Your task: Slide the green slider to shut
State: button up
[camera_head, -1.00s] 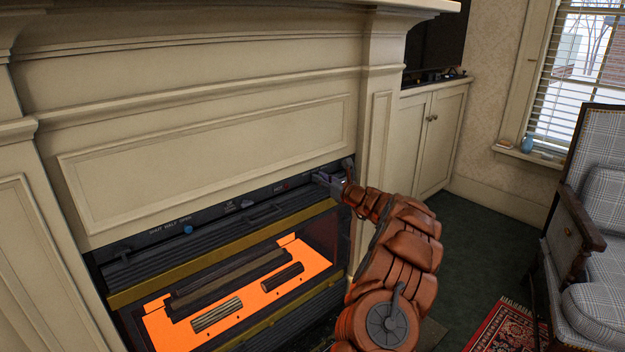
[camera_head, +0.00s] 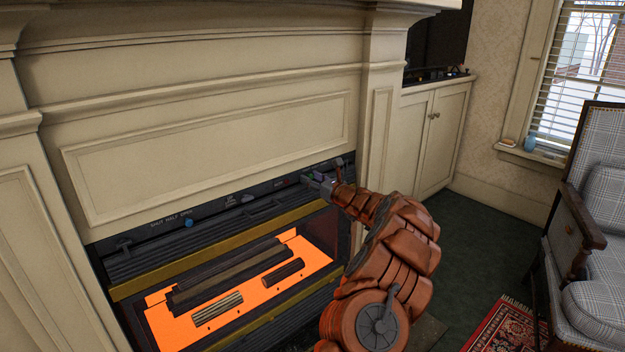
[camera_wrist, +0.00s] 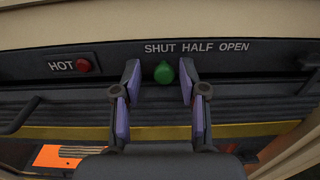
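The green slider (camera_wrist: 163,72) is a round green knob on the dark control strip. In the wrist view it sits under the word SHUT, at the left of the SHUT HALF OPEN lettering. My gripper (camera_wrist: 158,80) is open, with one purple-padded finger on each side of the knob. Small gaps show between the fingers and the knob. In the head view my gripper (camera_head: 318,181) is at the right end of the strip, where it largely hides the slider.
A red knob (camera_wrist: 83,65) beside HOT is left of my gripper. A blue knob (camera_head: 188,223) is farther left on the strip. The glowing fireplace insert (camera_head: 240,300) lies below, and the cream mantel panel (camera_head: 210,150) above. A plaid armchair (camera_head: 605,200) stands at the right.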

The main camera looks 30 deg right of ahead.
dwell(0.3)
jog(key=shift+s+d+r, duration=0.1)
jog(key=shift+s+d, duration=0.05)
jog(key=shift+s, duration=0.5)
jog(key=s+d, duration=0.1)
jog(key=s, duration=0.9)
jog(key=shift+s, duration=0.35)
jog(key=shift+a, duration=0.1)
